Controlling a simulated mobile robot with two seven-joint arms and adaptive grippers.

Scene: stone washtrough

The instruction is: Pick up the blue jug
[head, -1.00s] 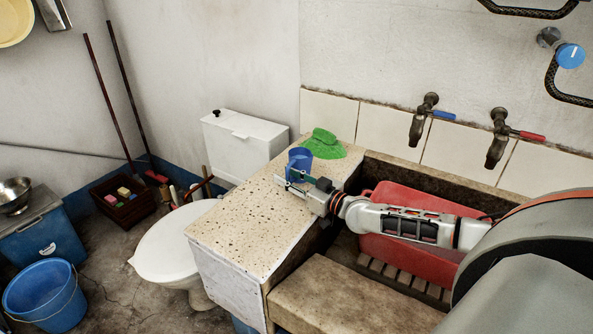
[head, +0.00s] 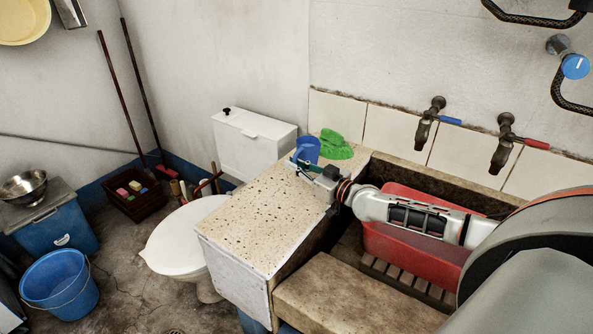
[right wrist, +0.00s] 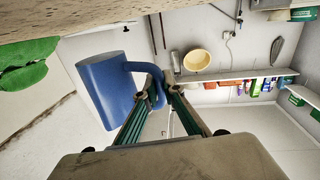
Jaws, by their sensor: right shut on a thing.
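The blue jug (head: 307,151) shows in the head view at the back of the speckled stone counter (head: 262,215), beside a green cloth-like thing (head: 336,146). My right gripper (head: 303,165) is at the jug's near side. In the right wrist view, which is upside down, the gripper (right wrist: 160,95) is shut on the handle of the jug (right wrist: 107,90). A gap shows between the jug's base and the counter (right wrist: 125,15), so the jug seems held a little above it. My left gripper is not in view.
A red basin (head: 405,235) sits in the trough under my right arm. Two taps (head: 427,122) (head: 503,143) are on the wall behind. A white toilet (head: 180,240) stands left of the counter. A blue bucket (head: 60,285) is on the floor.

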